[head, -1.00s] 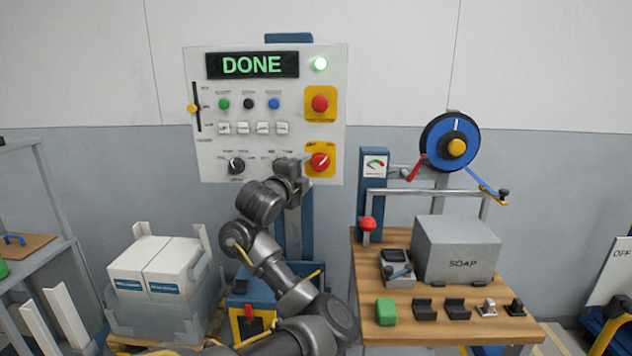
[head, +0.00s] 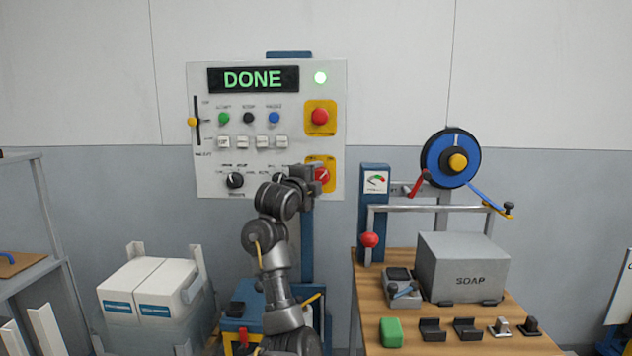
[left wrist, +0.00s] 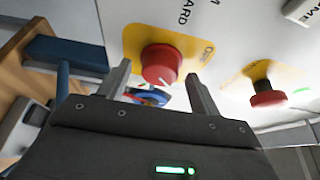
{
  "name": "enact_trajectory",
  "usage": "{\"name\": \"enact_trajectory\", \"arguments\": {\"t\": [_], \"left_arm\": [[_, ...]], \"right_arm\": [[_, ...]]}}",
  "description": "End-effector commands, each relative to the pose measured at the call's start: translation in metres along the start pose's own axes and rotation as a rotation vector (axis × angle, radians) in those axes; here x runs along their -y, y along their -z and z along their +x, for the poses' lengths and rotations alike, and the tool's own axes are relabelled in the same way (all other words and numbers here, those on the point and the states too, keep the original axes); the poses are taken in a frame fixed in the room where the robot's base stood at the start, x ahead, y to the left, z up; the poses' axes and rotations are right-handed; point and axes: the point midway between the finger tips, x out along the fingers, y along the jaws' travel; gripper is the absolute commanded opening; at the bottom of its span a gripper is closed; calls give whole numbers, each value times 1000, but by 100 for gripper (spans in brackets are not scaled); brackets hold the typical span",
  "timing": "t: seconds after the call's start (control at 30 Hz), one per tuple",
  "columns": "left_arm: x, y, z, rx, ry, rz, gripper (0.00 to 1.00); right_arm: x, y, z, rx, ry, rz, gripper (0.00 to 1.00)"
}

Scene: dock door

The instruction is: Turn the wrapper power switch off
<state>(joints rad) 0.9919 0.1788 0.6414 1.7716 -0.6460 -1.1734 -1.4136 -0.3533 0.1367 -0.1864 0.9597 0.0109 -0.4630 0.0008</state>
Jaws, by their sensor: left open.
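The wrapper power switch is a red rotary knob (head: 323,175) on a yellow plate at the lower right of the white control panel (head: 205,160). A small white mark shows on the knob. My left gripper (head: 313,174) is at the panel, overlapping the left part of the switch in the head view. In the left wrist view the red knob (left wrist: 160,62) lies between the open fingers of my left gripper (left wrist: 156,82). I cannot tell whether the fingers touch it. My right gripper is not in view.
A red mushroom button (head: 320,116) on a yellow plate sits above the switch; it also shows in the left wrist view (left wrist: 268,98). A wooden bench (head: 367,305) with a SOAP box (head: 462,270) stands at right.

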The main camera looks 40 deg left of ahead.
Motion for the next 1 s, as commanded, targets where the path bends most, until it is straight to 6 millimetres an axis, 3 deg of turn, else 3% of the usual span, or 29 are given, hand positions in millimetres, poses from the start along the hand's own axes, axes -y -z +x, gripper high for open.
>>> {"name": "enact_trajectory", "arguments": {"t": [0.33,0.67,1.0], "left_arm": [[0,0,2,2,0,0,62],[0,0,2,1,0,0,19],[-1,0,2,2,19,-50,19]], "right_arm": [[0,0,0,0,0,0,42],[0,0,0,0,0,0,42],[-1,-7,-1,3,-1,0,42]]}}
